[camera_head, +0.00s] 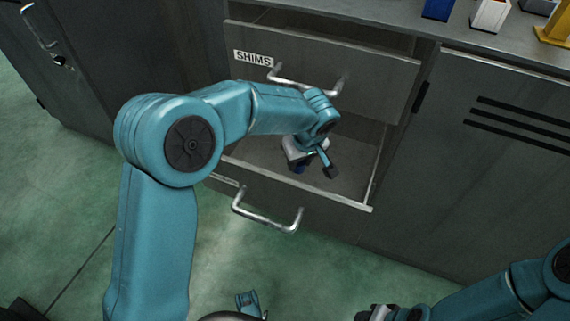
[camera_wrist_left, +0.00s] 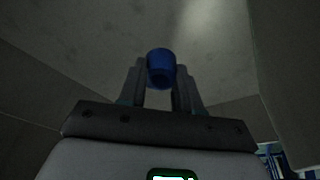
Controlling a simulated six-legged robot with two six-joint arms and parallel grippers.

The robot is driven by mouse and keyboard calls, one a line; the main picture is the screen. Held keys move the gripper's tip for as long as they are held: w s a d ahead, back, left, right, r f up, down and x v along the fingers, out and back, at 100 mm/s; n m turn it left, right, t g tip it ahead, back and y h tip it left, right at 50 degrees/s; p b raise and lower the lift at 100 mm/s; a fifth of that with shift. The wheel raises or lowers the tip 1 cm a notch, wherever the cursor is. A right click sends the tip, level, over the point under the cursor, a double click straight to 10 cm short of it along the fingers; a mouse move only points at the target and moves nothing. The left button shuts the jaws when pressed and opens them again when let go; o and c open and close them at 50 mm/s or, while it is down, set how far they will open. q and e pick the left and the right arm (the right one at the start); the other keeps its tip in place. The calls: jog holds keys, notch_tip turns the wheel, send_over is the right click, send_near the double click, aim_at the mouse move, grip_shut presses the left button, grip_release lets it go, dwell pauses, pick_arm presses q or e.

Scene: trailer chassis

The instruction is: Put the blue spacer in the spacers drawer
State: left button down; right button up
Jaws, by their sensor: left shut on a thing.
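The blue spacer (camera_wrist_left: 161,68) is held between the fingers of my left gripper (camera_wrist_left: 160,88) in the left wrist view. In the head view, my left gripper (camera_head: 312,160) is inside the open lower drawer (camera_head: 352,180), over its floor. Only a small bit of the blue spacer (camera_head: 298,169) shows under the gripper there. The lower drawer's label is mostly hidden by my left arm, so I cannot read it. My right gripper (camera_head: 390,313) is at the bottom edge, partly cut off, and its jaws are unclear.
The drawer marked SHIMS (camera_head: 312,55) is above and stands partly open. A grey cabinet door (camera_head: 490,150) with dark slots is at the right. Blue, white and yellow blocks (camera_head: 490,14) stand on the worktop. Green floor is open in front.

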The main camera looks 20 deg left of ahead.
aim_at(282, 168)
pick_arm(q)
jog(key=a+f+b, duration=0.1)
jog(key=a, duration=0.1)
jog(key=a+f, duration=0.1)
jog(key=shift+w+a+f+b, duration=0.1)
jog(key=shift+a+f+b, duration=0.25)
jog(key=shift+a+f, duration=0.2)
jog(key=shift+a, duration=0.1)
jog(key=shift+f, duration=0.1)
jog(key=c, duration=0.8)
grip_release()
